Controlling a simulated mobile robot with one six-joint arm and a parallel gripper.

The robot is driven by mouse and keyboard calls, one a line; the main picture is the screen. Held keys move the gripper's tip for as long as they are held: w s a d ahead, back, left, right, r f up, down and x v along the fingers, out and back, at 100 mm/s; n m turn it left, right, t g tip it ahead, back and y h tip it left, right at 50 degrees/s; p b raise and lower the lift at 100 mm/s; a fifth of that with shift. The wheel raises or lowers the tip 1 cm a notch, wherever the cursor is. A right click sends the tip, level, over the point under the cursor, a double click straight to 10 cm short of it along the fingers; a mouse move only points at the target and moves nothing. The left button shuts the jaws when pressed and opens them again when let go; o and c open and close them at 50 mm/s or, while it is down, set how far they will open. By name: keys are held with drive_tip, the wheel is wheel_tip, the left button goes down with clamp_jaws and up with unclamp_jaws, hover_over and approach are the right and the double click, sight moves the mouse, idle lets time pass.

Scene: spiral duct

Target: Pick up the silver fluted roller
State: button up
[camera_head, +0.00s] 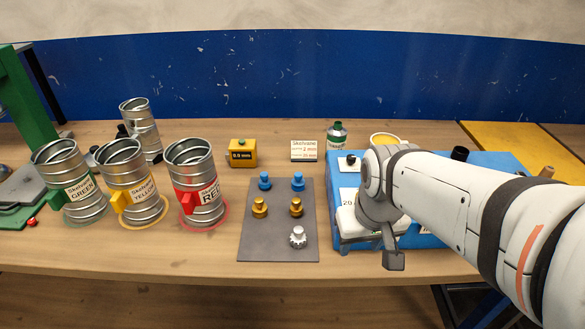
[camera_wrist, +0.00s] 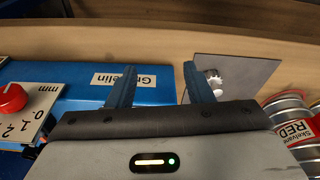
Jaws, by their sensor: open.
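The silver fluted roller (camera_head: 298,237) stands at the front right of a dark grey mat (camera_head: 262,238). In the wrist view the roller (camera_wrist: 213,78) shows partly behind the right finger, on the grey mat (camera_wrist: 245,72). My gripper (camera_wrist: 160,72) is open, with nothing between its two fingers. In the head view my gripper (camera_head: 393,260) hangs over the front of the blue machine, to the right of the roller and apart from it. Most of the gripper is hidden by my wrist there.
Two blue rollers (camera_head: 264,181) and two brass ones (camera_head: 260,207) stand on the same mat. Ribbed metal cans (camera_head: 198,185) stand to the left. The blue machine (camera_head: 345,235) is close on the right. A yellow block (camera_head: 242,152) and a sign (camera_head: 305,150) stand behind.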

drive_tip(key=w+a+n+g+p, duration=0.1)
drive_tip(key=w+a+n+p, duration=0.3)
drive_tip(key=w+a, duration=0.15)
drive_tip(key=n+g+p, duration=0.1)
drive_tip(key=n+p, duration=0.1)
drive_tip(key=n, duration=0.1)
hover_over(298, 229)
drive_tip(key=shift+s+d+f, duration=0.3)
drive_tip(key=shift+d+f, duration=0.1)
drive_tip(key=shift+d, duration=0.05)
drive_tip(key=shift+w+a+f, duration=0.15)
drive_tip(key=shift+a+f, duration=0.05)
drive_tip(key=shift+a, duration=0.05)
drive_tip(key=shift+a+f, duration=0.1)
drive_tip(key=shift+f, duration=0.3)
drive_tip(key=shift+w+f+p, duration=0.15)
drive_tip(key=shift+f+p, duration=0.65)
drive_tip(key=shift+f, duration=2.75)
drive_tip(key=shift+c, duration=0.5)
clamp_jaws()
